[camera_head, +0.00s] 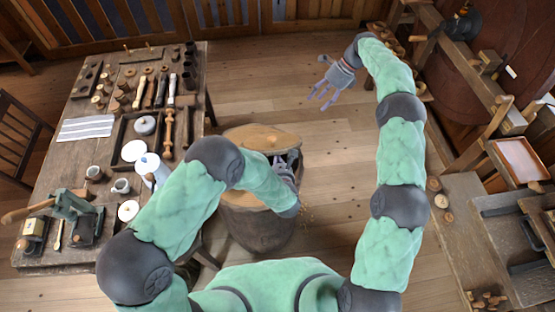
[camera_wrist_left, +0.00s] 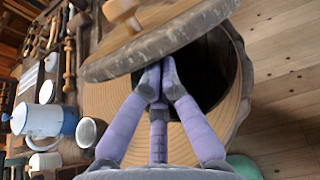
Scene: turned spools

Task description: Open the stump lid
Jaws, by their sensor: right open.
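The wooden stump (camera_head: 255,225) stands on the floor in front of me, its bark side dark. Its round lid (camera_head: 245,135), with a small knob, is raised and tilted in the head view. In the left wrist view, the lid (camera_wrist_left: 190,32) leans up over the stump's dark hollow, and the stump's pale rim (camera_wrist_left: 228,110) shows around the opening. My left gripper (camera_wrist_left: 160,78) has its fingertips together at the lid's lower edge, over the opening; I see no lid between them. My right gripper (camera_head: 322,88) is open and empty, above the floor, away from the stump.
A workbench (camera_head: 50,170) at the left carries spools, tools, cups and a white-and-blue pitcher (camera_head: 150,168). A bench with trays (camera_head: 500,215) and a large wheel stand at the right. The floor (camera_head: 335,150) between is mostly clear, with some shavings beside the stump.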

